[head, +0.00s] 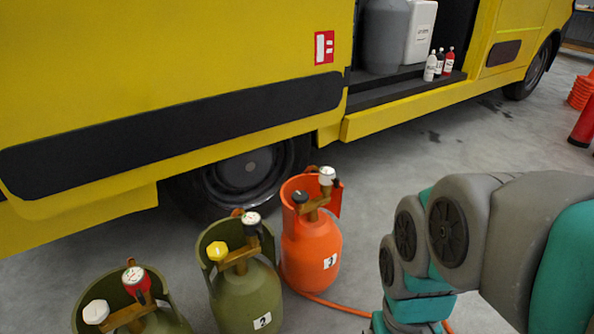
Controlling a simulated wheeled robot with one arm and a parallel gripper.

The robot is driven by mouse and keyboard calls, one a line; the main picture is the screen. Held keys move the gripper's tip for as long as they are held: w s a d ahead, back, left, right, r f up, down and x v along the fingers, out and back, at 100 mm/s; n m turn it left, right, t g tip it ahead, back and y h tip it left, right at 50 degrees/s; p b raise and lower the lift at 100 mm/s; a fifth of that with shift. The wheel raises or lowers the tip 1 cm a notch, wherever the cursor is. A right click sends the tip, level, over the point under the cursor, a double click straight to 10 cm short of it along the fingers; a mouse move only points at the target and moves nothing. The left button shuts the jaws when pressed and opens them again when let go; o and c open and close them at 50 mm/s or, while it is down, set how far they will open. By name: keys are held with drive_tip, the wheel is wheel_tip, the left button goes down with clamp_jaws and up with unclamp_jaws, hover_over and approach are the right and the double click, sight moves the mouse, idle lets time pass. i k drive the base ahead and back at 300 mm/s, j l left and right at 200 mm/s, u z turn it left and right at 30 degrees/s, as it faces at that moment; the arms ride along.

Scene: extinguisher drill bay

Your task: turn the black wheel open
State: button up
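The black wheel (300,197) is a small round knob on the left of the brass valve on the orange cylinder (312,245). This cylinder carries a label with a 3 and stands upright on the floor. A white-faced gauge (327,175) sits to the right of the wheel. I cannot tell from this view how far the wheel is turned. My arm fills the lower right, to the right of the orange cylinder. My gripper is not in view, and nothing is seen touching the wheel.
An olive cylinder (245,297) labelled 2, with a yellow wheel (217,250), stands left of the orange one. Another olive cylinder (165,322) with a white wheel (96,312) is at lower left. An orange hose (335,306) lies on the floor. A yellow truck (180,60) stands behind.

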sight(301, 197)
drive_tip(key=i+l+u, duration=0.1)
drive_tip(key=u, duration=0.4)
drive_tip(key=i+l+u, duration=0.25)
drive_tip(key=u, duration=0.2)
